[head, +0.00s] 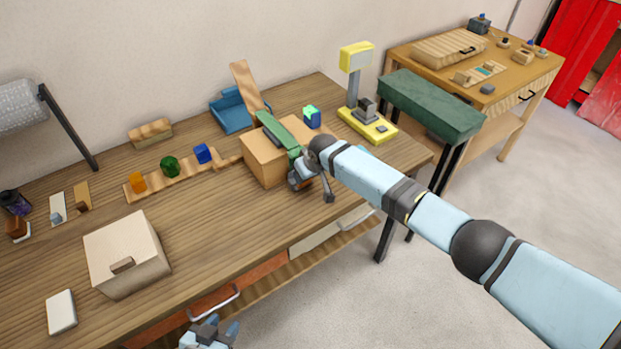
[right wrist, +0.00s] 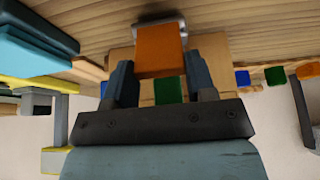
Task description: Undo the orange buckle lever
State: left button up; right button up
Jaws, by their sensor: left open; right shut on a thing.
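A tan box (head: 258,161) with a green strap (head: 291,146) over it stands on the workbench. The orange buckle lever (right wrist: 160,50) shows in the right wrist view, between the fingers of my right gripper (right wrist: 160,82). A piece of the green strap (right wrist: 169,89) shows just below it there. In the head view my right gripper (head: 303,180) is at the front right side of the box and hides the lever. It is shut on the lever. My left gripper (head: 210,332) is open and empty at the bottom edge, in front of the bench.
A lidded cream box (head: 126,252) and a white block (head: 61,311) are at the left front. A board with orange, green and blue blocks (head: 172,178) lies left of the box. A blue bin (head: 228,112) and a yellow scale (head: 368,125) stand behind it.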

jog(key=shift+w+a+r+g+h+b, duration=0.1)
jog(key=shift+w+a+g+h+b, duration=0.25)
jog(key=shift+w+g+h+b, duration=0.3)
jog(key=shift+s, duration=0.1)
jog(key=o, duration=0.9)
jog(key=shift+o, duration=0.2)
jog(key=shift+r, duration=0.1)
jog(key=v, duration=1.3)
jog(key=shift+r, duration=0.35)
jog(key=shift+d, duration=0.15)
